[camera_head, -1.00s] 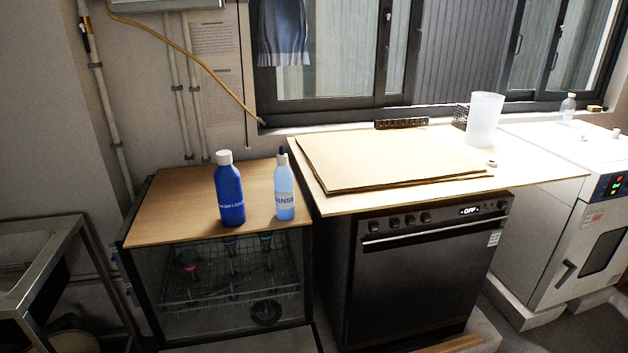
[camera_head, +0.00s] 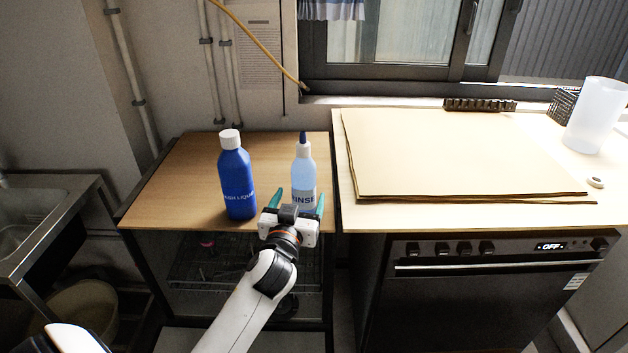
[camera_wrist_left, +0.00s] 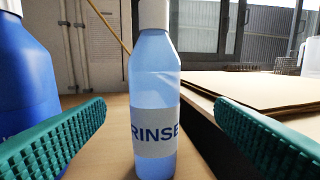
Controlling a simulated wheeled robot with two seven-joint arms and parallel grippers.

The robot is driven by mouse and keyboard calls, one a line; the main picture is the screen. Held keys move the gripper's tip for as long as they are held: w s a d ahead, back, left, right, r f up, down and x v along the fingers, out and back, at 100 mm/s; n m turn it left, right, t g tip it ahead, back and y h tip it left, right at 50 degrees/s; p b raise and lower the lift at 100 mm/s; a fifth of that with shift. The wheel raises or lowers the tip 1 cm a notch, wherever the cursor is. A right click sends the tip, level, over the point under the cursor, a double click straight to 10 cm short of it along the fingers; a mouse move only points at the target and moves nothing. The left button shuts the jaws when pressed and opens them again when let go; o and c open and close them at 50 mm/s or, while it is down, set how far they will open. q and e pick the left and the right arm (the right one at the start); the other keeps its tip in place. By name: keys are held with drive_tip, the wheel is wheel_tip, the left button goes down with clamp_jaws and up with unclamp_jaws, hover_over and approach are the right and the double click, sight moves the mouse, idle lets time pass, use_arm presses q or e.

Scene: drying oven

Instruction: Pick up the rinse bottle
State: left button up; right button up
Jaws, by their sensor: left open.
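The rinse bottle (camera_head: 303,172) is light blue with a dark-tipped white cap and a label reading RINSE. It stands upright on the wooden top of the left cabinet, near its right edge. My left gripper (camera_head: 297,200) is open just in front of it, its two teal fingers spread to either side of the bottle's lower part. In the left wrist view the rinse bottle (camera_wrist_left: 154,90) stands centred between the fingers (camera_wrist_left: 157,128), with a gap on both sides. My right gripper is not in view.
A dark blue bottle (camera_head: 236,180) with a white cap stands close to the left of the rinse bottle; it also shows in the left wrist view (camera_wrist_left: 24,80). A counter with brown boards (camera_head: 450,155) adjoins on the right. The wooden top (camera_head: 170,190) is clear on the left.

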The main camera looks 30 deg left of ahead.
sight(303, 186)
use_arm(q)
drive_tip(key=x, duration=0.4)
drive_tip(key=shift+w, duration=0.25)
drive_tip(key=shift+w+a+r+p, duration=0.15)
drive_tip(key=shift+w+a+p, duration=0.1)
drive_tip(key=shift+p, duration=0.2)
drive_tip(key=x, duration=0.3)
drive_tip(key=shift+w+a+r+p, duration=0.2)
drive_tip(key=shift+a+p, duration=0.1)
drive_tip(key=shift+p, duration=0.1)
drive_tip(key=shift+w+a+f, duration=0.15)
drive_tip(key=shift+w, duration=0.25)
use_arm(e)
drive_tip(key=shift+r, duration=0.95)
use_arm(q)
drive_tip(key=shift+c, duration=0.2)
drive_tip(key=c, duration=1.2)
drive_tip(key=shift+c, duration=0.4)
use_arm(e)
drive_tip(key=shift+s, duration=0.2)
